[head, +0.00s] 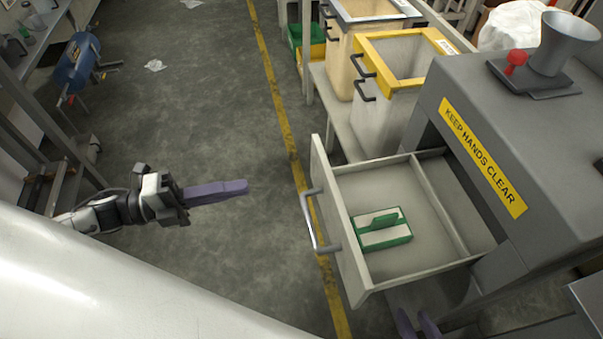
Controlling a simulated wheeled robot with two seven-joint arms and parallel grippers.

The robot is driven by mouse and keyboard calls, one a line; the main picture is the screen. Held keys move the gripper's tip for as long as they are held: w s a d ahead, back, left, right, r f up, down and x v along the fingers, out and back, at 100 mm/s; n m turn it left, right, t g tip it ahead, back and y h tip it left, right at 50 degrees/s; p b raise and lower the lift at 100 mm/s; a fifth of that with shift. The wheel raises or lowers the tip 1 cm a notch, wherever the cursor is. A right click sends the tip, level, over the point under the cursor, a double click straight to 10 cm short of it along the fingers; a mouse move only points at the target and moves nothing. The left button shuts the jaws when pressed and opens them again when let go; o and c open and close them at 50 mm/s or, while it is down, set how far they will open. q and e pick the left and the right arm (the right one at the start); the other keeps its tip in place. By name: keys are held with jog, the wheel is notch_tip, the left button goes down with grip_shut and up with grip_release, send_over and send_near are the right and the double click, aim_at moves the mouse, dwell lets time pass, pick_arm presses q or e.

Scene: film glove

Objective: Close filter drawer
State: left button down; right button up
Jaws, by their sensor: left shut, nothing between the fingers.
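The filter drawer (345,215) is pulled out of the grey machine (500,120) on the right, and its inside shows. A pale front panel with a metal bar handle (310,222) faces left. Inside lies a green and white block (383,230) with a green grip. My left gripper (246,186), with purple fingers, is shut and empty over the floor, left of the handle and apart from it. My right gripper (417,322) shows only as two purple fingertips at the bottom edge, below the drawer and spread apart; the rest is out of frame.
Bins, one yellow-rimmed (400,55), stand on a bench behind the drawer. A red knob (515,60) and grey funnel (568,42) sit on the machine. The floor around my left gripper is clear.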

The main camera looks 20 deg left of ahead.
aim_at(319, 173)
pick_arm(q)
jog(key=b+x, duration=0.1)
jog(key=x, duration=1.2)
jog(key=shift+w+d, duration=0.25)
jog(key=shift+d, duration=0.1)
